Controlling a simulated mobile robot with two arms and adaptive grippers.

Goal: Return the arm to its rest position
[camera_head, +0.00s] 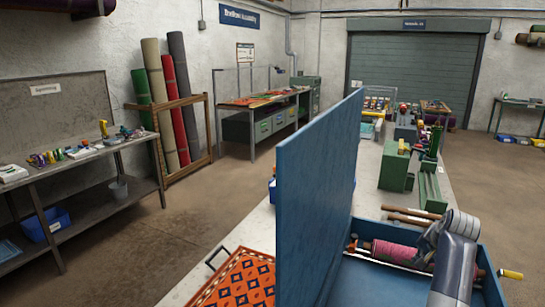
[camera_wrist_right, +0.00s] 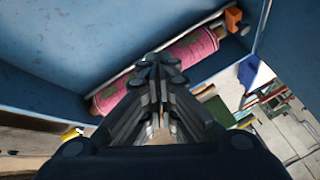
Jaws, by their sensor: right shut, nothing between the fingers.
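My right arm (camera_head: 457,255) reaches over an open blue machine housing (camera_head: 350,285) at the lower right of the head view. My right gripper (camera_wrist_right: 160,62) is shut and empty, its fingertips together in the wrist view. A pink patterned roller (camera_head: 395,252) lies across the housing just beyond the gripper; it also shows behind the fingertips in the wrist view (camera_wrist_right: 195,48). I cannot tell if they touch. The fingers are mostly hidden behind the arm in the head view. My left gripper is not in view.
A tall blue panel (camera_head: 315,190) stands upright along the housing's left side. An orange patterned rug (camera_head: 242,282) lies left of it. Green machine parts (camera_head: 394,168) and several small items stand on the bench behind. A workbench (camera_head: 90,155) runs along the left wall.

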